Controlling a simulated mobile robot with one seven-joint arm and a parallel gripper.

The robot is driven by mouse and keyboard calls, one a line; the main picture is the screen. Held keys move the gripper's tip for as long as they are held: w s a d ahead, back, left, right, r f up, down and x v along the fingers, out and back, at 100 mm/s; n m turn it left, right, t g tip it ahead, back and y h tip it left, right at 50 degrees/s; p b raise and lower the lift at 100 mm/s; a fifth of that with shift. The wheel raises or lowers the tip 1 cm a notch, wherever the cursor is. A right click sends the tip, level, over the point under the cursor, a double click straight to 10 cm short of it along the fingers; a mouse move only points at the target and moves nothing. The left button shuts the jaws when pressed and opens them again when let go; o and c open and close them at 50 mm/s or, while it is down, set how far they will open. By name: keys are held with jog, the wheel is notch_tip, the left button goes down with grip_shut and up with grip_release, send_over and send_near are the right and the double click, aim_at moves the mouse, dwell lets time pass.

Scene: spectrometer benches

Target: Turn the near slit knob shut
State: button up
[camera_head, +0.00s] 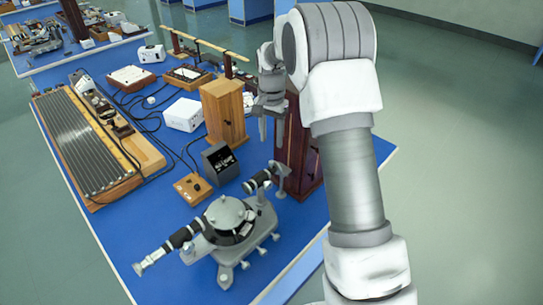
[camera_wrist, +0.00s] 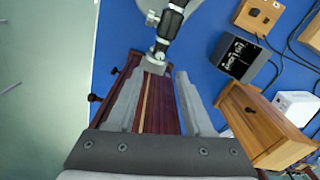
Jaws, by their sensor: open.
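A grey spectrometer (camera_head: 228,222) with black tubes stands on the blue bench. Its short tube (camera_head: 262,179) points up and right toward a dark red wooden box (camera_head: 301,165). In the wrist view the end of a black tube (camera_wrist: 168,24) with a grey end piece (camera_wrist: 155,63) lies just beyond my fingertips. Small light fittings sit on the tube, but I cannot tell which is the near slit knob. My gripper (camera_head: 269,138) is open and empty, above the bench beside the wooden box. In the wrist view my gripper (camera_wrist: 154,82) spans the box top.
A lighter wooden box (camera_head: 224,112) and a black display box (camera_head: 220,162) stand close by. Cables and a long ribbed apparatus (camera_head: 85,145) fill the left. Bare blue bench (camera_head: 115,225) shows at front left.

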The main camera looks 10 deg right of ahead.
aim_at(271, 162)
notch_tip(271, 162, down, 8)
jog(key=shift+f+p, duration=0.2)
jog(key=shift+p, duration=0.2)
grip_shut()
